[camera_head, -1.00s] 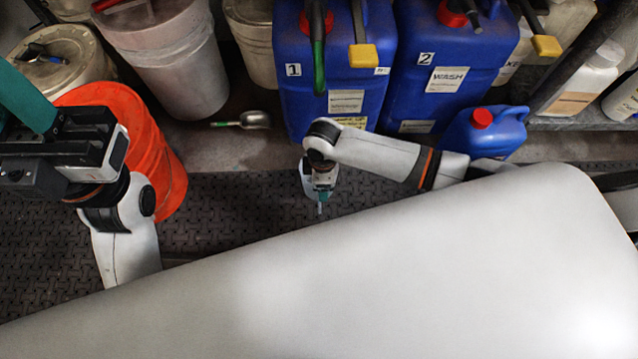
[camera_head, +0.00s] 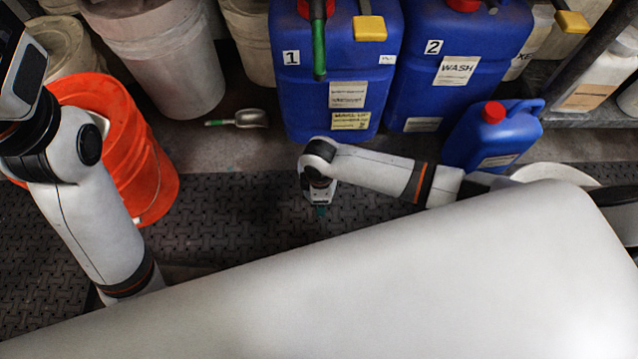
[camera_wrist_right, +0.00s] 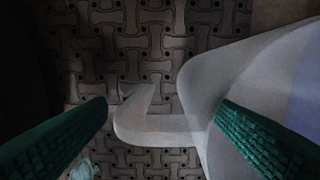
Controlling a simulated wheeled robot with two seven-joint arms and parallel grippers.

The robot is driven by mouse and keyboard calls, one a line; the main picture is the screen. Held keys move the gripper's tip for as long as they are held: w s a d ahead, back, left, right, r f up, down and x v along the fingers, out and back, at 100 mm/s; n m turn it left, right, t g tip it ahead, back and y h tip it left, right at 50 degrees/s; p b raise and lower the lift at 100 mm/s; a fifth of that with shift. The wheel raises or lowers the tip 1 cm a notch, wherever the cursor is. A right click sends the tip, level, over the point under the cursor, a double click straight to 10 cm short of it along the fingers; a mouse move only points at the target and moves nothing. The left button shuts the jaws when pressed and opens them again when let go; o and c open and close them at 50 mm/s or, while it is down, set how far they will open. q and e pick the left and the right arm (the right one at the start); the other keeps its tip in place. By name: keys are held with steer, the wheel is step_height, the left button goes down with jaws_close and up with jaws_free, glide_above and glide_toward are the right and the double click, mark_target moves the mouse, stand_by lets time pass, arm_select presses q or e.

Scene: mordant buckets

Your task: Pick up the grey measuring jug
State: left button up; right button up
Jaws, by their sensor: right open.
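The grey measuring jug (camera_wrist_right: 205,85) fills the right of the right wrist view. Its pale handle (camera_wrist_right: 150,130) juts left from its body, over the dark mat. My right gripper (camera_wrist_right: 160,112) is open, with green ridged fingers on either side of the handle. The right finger overlaps the jug's body in this view; I cannot tell whether they touch. In the head view my right gripper (camera_head: 320,208) points down over the mat, and I cannot make out the jug there. My left arm is raised at the left edge; its fingers are out of frame.
An orange bucket (camera_head: 150,165) stands beside my left arm. Blue canisters (camera_head: 300,105) marked 1 and 2 (camera_head: 415,90) and a small blue can (camera_head: 490,140) stand behind. A metal scoop (camera_head: 250,118) lies on the floor. A pale round thing (camera_head: 560,172) shows behind my right arm.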

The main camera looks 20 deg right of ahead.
steer(key=c, duration=1.5)
jaws_close()
steer(key=shift+r, duration=0.2)
